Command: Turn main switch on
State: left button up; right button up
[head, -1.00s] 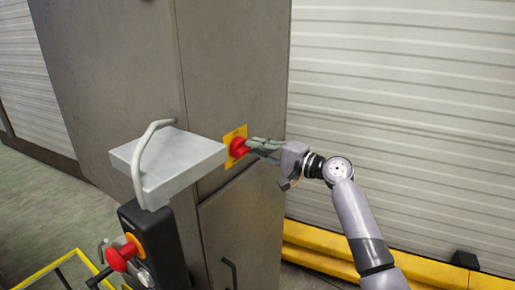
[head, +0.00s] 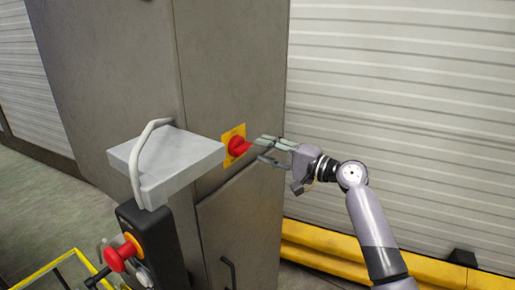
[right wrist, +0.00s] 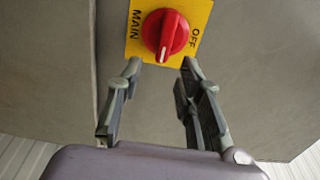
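The main switch is a red rotary knob (head: 238,146) on a yellow plate (head: 230,133) fixed to the grey cabinet. In the right wrist view the red knob (right wrist: 165,34) sits between the words MAIN and OFF on the yellow plate (right wrist: 203,12). Its grip bar runs nearly upright in that picture, slightly tilted, with a white mark at the lower end. My right gripper (head: 260,150) is open, its fingertips just short of the knob and apart from it. The open fingers also show in the right wrist view (right wrist: 161,68), below the knob with nothing between them. My left gripper is not in view.
The grey cabinet (head: 232,70) has a handle low down. A yellow barrier (head: 320,262) runs along the white slatted wall.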

jog(key=v, duration=0.8)
jog(key=shift+d, duration=0.2)
jog(key=shift+s, duration=0.15)
